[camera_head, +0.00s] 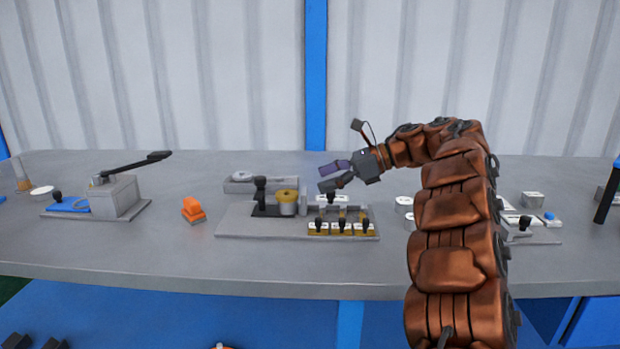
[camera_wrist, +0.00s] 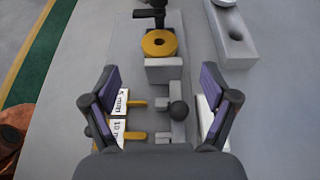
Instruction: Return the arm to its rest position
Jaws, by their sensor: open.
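My gripper (camera_head: 330,178) is above the workbench (camera_head: 150,240), just over the back of a grey fixture plate (camera_head: 250,228) in the head view. In the wrist view my gripper (camera_wrist: 160,110) shows its two purple-padded fingers spread wide with nothing held between them. Below and between them are a black ball knob (camera_wrist: 179,111) and yellow tabs (camera_wrist: 137,104). White labels beside the left finger are partly hidden by it. My copper-coloured arm arches up from the lower right and bends left toward the fixture.
The fixture carries a yellow ring (camera_head: 288,196) and several black-knobbed labelled blocks. An orange object (camera_head: 193,209) stands left of it. A lever press (camera_head: 118,195) is farther left. My arm partly hides small parts on the right. A corrugated wall (camera_head: 230,80) rises behind the bench.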

